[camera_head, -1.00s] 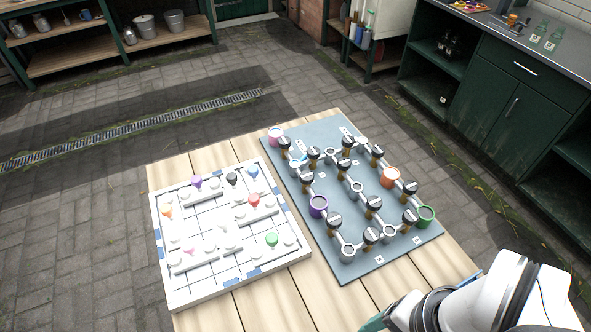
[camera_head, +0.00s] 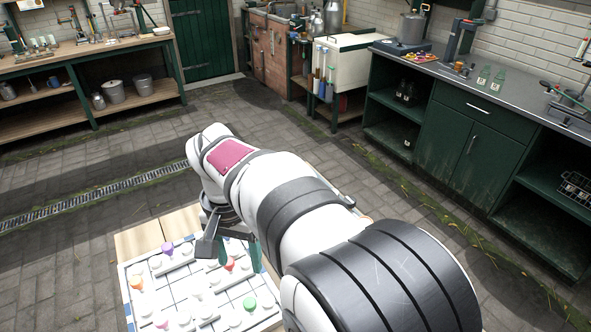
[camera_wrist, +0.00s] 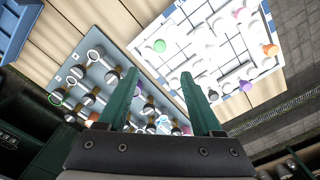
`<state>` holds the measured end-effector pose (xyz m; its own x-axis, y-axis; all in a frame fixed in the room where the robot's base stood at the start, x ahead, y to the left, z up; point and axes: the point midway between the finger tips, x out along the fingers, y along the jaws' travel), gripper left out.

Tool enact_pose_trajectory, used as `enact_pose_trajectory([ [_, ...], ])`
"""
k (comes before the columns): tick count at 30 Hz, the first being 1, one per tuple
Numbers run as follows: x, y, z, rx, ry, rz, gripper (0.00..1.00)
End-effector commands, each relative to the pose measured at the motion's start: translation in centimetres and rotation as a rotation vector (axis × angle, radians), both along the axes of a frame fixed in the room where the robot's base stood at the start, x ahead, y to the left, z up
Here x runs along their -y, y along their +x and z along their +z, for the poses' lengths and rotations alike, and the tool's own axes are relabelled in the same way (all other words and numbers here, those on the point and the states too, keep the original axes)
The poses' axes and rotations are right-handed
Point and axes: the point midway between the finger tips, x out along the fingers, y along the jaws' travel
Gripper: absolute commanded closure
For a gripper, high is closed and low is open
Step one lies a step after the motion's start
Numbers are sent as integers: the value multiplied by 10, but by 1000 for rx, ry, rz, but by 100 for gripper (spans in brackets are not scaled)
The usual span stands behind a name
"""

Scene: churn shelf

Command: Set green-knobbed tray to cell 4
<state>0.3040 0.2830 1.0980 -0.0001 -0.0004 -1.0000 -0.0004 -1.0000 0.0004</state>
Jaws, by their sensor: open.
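The green knob (camera_head: 249,303) stands on the white gridded board (camera_head: 128,292), near its front right. It also shows in the wrist view (camera_wrist: 160,45), beyond my fingertips and slightly left. My gripper (camera_head: 239,260) is open and empty, above the far right part of the board. In the wrist view its two green fingers (camera_wrist: 160,82) are wide apart with nothing between them. The red knob (camera_head: 230,264) shows between the fingers in the head view. I cannot make out a tray outline under the green knob or which cell is cell 4.
Purple (camera_head: 167,247) and orange (camera_head: 136,283) knobs share the white board with several white ones. A blue-grey board (camera_wrist: 100,30) with rings and dark-topped posts lies beside it; my arm hides it in the head view. A blue object (camera_wrist: 18,28) shows at the wrist view's upper left.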

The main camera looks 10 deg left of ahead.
Motion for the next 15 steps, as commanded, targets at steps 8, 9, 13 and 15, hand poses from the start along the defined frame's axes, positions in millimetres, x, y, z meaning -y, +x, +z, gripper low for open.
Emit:
enact_pose_trajectory([
  [8, 1, 0, -67, -3, -4, 2, 33],
  [9, 1, -1, -80, -5, -4, 0, 33],
  [13, 1, -1, -116, -4, -3, 1, 33],
  [15, 1, -1, -131, -3, -3, 0, 33],
])
